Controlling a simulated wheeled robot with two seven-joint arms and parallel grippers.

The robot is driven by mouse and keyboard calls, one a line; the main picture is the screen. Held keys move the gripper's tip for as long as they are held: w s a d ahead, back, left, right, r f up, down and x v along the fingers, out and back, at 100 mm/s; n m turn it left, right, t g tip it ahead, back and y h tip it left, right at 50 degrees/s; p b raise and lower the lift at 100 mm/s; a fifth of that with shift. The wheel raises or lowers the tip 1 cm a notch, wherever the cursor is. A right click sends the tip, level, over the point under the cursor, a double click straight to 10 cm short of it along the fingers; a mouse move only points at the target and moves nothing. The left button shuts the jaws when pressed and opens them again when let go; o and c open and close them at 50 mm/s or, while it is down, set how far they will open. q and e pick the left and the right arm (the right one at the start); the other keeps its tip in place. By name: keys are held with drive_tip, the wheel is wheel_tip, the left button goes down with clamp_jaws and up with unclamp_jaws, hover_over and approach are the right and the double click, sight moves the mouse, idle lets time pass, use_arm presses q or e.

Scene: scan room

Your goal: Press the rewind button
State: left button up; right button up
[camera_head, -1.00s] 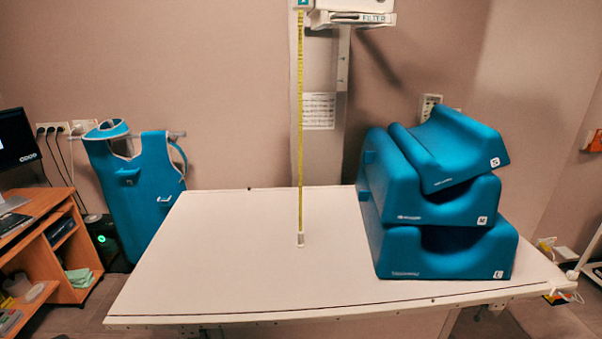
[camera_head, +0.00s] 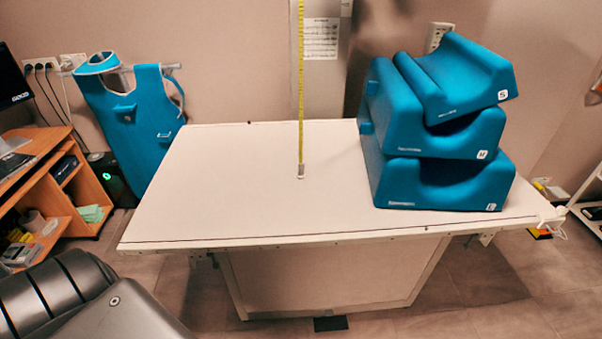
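A yellow measuring tape (camera_head: 301,90) hangs straight down from above the top edge of the picture. Its metal end tab (camera_head: 301,171) is at the white table top (camera_head: 220,190), near the middle; I cannot tell whether it touches. The housing that the tape comes from is out of the picture now, and no rewind button shows. A dark grey, ribbed part of my own arm (camera_head: 75,300) fills the bottom left corner. No fingertips of either gripper show.
Blue foam cushions (camera_head: 435,185) are stacked on the table's right side. A grey column (camera_head: 323,70) stands behind the table. A blue apron (camera_head: 135,120) hangs on the wall at left. A wooden desk (camera_head: 60,190) stands at far left. The table's left half is clear.

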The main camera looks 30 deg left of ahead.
use_arm(q)
clamp_jaws()
idle(1.4)
